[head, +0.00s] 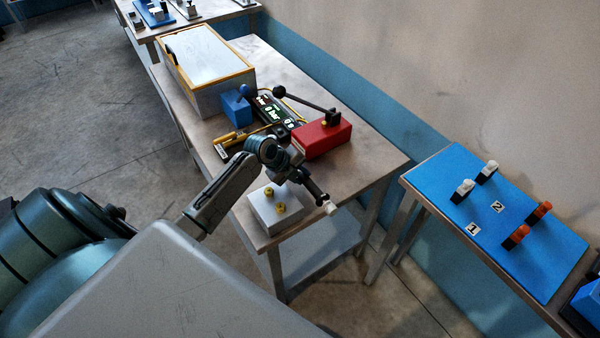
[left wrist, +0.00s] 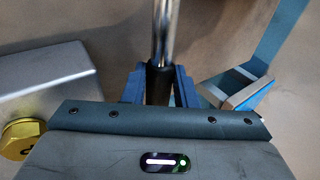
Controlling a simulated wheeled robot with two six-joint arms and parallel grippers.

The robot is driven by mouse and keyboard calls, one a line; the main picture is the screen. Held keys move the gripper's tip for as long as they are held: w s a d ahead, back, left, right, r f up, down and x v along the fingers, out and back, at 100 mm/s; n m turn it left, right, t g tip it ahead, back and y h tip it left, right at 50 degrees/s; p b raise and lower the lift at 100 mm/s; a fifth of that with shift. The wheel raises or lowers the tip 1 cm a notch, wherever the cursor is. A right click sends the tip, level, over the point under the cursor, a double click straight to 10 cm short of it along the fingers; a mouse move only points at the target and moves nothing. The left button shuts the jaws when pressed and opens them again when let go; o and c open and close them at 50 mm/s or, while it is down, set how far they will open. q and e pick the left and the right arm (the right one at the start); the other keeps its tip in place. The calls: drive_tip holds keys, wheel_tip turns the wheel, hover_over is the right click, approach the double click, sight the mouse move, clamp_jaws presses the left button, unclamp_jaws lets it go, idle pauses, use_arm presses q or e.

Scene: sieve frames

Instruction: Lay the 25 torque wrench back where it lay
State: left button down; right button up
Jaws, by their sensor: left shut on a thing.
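My left gripper (head: 309,183) is shut on the torque wrench, above the near end of the table. In the left wrist view the wrench (left wrist: 164,35) shows as a chrome shaft with a black part between the blue fingers (left wrist: 158,88). In the head view the wrench's dark bar and pale end (head: 329,207) stick out to the lower right of the gripper. No number on it can be read. A blue board (head: 480,240) at the right carries labels 1 (head: 473,229) and 2 (head: 497,207), with two white-and-black and two orange-and-black upright pieces. My right gripper is not in view.
A grey block (head: 262,211) with yellow knobs is close beside the gripper. A red block (head: 322,138) with a lever, a gauge reading 0 bar, a blue block (head: 236,108) and a yellow-edged box (head: 207,58) stand behind. A gap separates this table from the blue board.

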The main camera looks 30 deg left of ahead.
use_arm(q)
drive_tip(key=shift+w, duration=0.1)
drive_tip(key=c, duration=1.6)
unclamp_jaws()
drive_tip(key=shift+f, duration=0.15)
drive_tip(key=o, duration=0.4)
drive_tip(key=shift+o, duration=0.2)
drive_tip(key=shift+r, duration=0.2)
drive_tip(key=shift+s+a+r, duration=0.1)
drive_tip(key=shift+s, duration=0.1)
drive_tip(key=b+v, duration=0.3)
drive_tip(key=v, duration=0.7)
drive_tip(key=shift+s+a+r, duration=0.1)
drive_tip(key=shift+s+r, duration=0.05)
drive_tip(key=shift+r, duration=0.1)
drive_tip(key=shift+s+a+r, duration=0.1)
drive_tip(key=shift+s+r, duration=0.15)
drive_tip(key=shift+r, duration=0.25)
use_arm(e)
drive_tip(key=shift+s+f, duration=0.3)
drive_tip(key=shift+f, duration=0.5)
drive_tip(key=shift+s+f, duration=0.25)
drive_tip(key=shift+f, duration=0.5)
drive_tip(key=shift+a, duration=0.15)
